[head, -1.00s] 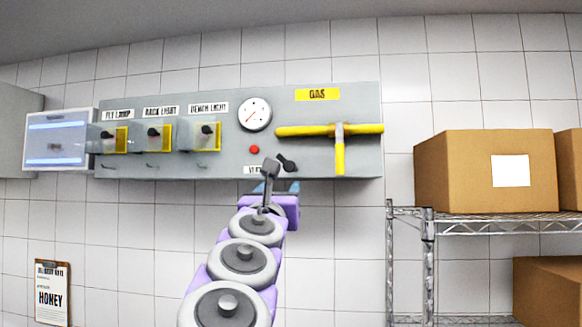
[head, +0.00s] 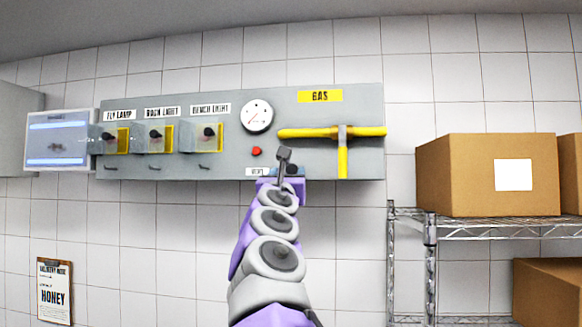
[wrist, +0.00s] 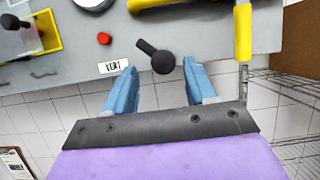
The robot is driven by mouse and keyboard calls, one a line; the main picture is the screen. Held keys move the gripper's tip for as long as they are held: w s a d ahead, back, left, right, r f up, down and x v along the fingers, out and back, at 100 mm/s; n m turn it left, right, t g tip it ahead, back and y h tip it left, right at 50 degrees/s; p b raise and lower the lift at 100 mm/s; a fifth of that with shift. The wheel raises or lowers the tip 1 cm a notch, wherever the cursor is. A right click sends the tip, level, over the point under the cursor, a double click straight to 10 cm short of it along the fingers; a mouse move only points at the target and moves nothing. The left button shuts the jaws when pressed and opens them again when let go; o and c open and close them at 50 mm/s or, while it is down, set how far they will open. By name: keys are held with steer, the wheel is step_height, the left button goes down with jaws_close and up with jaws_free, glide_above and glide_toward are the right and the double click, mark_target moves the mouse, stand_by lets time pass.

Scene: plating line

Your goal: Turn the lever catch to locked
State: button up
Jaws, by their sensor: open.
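A black lever catch (wrist: 152,54) shows in the wrist view on the grey wall panel, right of a white VENT label. Its bar points up and left from a round black end at the lower right. My gripper (wrist: 160,78) is open, with blue fingers either side of the catch's lower end; the space between them is empty. I cannot tell whether the fingers touch the panel. In the head view my gripper (head: 285,172) is at the panel's lower edge, and my arm hides most of the catch. No locked mark is readable.
A red button (head: 256,151) and a dial gauge (head: 256,115) are above left. Covered switches (head: 160,137) line the panel's left. A wire shelf (head: 470,225) with boxes (head: 487,174) stands at right.

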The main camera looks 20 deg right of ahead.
mark_target(292, 170)
steer(key=p+x, duration=0.1)
steer(key=x, duration=0.1)
steer(key=shift+w+d+r, duration=0.1)
steer(key=shift+w+r, duration=0.05)
steer(key=shift+w, duration=0.1)
steer(key=shift+w+d+r+p, duration=0.15)
steer(key=shift+w+d+p, duration=0.2)
steer(key=shift+d, duration=0.15)
steer(key=shift+w+d+r+p, duration=0.15)
steer(key=shift+w+d+p, duration=0.1)
steer(key=shift+w+d, duration=0.25)
steer(key=shift+a, duration=0.2)
steer(key=shift+c, duration=0.9)
steer(key=shift+s, duration=0.1)
steer(key=c, duration=0.8)
